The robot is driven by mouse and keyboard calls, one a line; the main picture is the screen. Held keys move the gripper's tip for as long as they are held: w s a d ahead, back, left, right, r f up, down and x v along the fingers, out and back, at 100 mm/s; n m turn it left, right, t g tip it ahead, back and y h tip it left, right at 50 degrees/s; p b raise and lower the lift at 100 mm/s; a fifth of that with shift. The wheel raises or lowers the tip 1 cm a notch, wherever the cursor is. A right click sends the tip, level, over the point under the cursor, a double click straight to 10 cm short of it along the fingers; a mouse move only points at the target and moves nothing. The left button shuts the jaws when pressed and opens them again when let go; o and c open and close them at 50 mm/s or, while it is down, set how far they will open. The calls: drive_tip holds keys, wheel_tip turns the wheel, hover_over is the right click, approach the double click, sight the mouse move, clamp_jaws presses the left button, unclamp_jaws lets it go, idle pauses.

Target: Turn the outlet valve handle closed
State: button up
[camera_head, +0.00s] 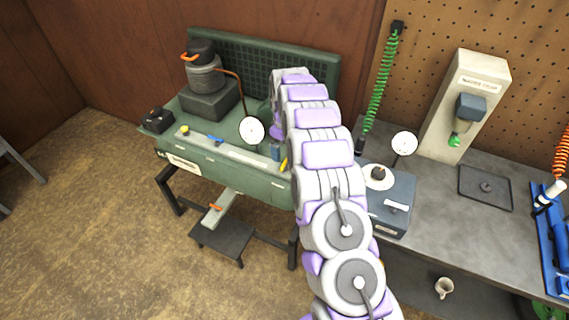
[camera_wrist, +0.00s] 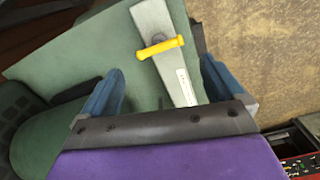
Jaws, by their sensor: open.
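A yellow lever handle (camera_wrist: 160,47) lies across a grey metal strip (camera_wrist: 158,18) with a small white label in the wrist view. In the head view the yellow handle (camera_head: 285,163) shows as a small piece at the right end of the green bench, beside my arm. No readable text marks it as the outlet valve. My gripper (camera_wrist: 162,66) is open and empty, its blue fingers on either side of the strip, pointing toward the handle. No contact with the handle shows. In the head view my arm hides most of my gripper.
The green bench (camera_head: 240,180) also carries a blue handle (camera_head: 215,140), a round white gauge (camera_head: 252,130) and a pot-like vessel (camera_head: 204,75) with an orange lever. Another orange handle (camera_head: 215,207) sits on a chute below. A grey worktop (camera_head: 440,215) stands right of my arm.

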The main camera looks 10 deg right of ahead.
sight(285, 165)
wheel_tip(285, 165, down, 8)
drive_tip(key=shift+f+b, duration=0.2)
drive_tip(key=shift+b, duration=0.35)
drive_tip(key=shift+c, duration=0.3)
drive_tip(key=c, duration=0.7)
